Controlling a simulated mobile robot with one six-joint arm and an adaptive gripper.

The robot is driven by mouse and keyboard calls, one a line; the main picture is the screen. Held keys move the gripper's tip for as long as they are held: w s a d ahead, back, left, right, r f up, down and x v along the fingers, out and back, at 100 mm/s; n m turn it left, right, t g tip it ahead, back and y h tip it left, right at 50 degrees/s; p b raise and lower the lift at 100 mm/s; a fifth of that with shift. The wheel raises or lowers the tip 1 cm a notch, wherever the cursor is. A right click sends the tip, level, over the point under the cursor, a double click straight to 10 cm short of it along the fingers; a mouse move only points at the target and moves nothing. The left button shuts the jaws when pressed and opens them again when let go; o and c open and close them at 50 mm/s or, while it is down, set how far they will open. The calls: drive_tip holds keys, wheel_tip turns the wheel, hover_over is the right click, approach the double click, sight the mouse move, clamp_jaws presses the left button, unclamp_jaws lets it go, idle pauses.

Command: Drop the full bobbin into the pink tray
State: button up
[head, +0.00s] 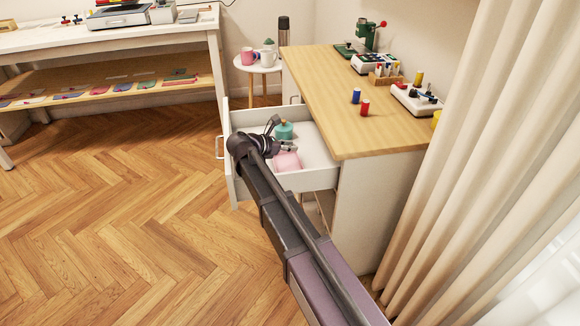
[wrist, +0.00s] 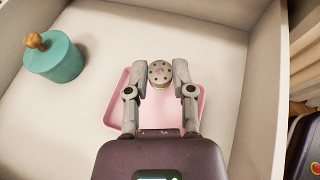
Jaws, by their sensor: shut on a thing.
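My gripper (wrist: 160,80) is shut on the bobbin (wrist: 159,72), a round metal-coloured disc with small holes in its face, held between the fingertips. How much thread it carries cannot be seen. In the wrist view the bobbin and fingers are over the pink tray (wrist: 113,112), which lies flat in the open white drawer. The height of the bobbin above the tray is hard to judge. In the head view the pink tray (head: 287,162) shows at the drawer's front part, and my gripper (head: 291,146) is above it. The bobbin is too small to make out there.
A teal pot with a wooden knob (wrist: 56,58) stands in the drawer left of the tray. The drawer walls (head: 309,181) surround both. The wooden cabinet top (head: 345,120) with thread spools is to the right.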

drive_tip(key=o, duration=0.8)
drive_tip(key=shift+o, duration=0.2)
drive_tip(key=shift+r, duration=0.1)
